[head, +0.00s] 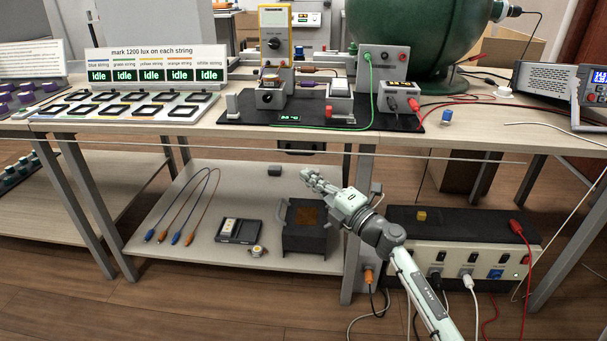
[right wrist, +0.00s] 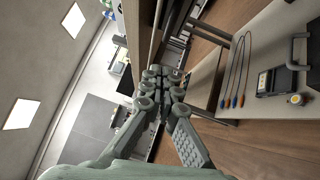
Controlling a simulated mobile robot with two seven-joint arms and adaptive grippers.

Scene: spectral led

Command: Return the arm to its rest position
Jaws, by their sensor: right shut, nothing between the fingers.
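My right gripper (head: 315,180) is in the middle of the head view, in front of the workbench and below its top edge. Its arm comes in from the lower right. The fingers are shut with nothing between them. In the right wrist view the gripper (right wrist: 165,82) also shows with its fingers together, apart from any object. My left gripper is in neither view.
The bench top (head: 470,118) carries an optical setup on a black board (head: 240,111), a green sphere (head: 412,40) and an idle-display panel (head: 155,65). The lower shelf (head: 190,240) holds cables and a black box (head: 305,240). A power strip unit (head: 455,260) stands at right.

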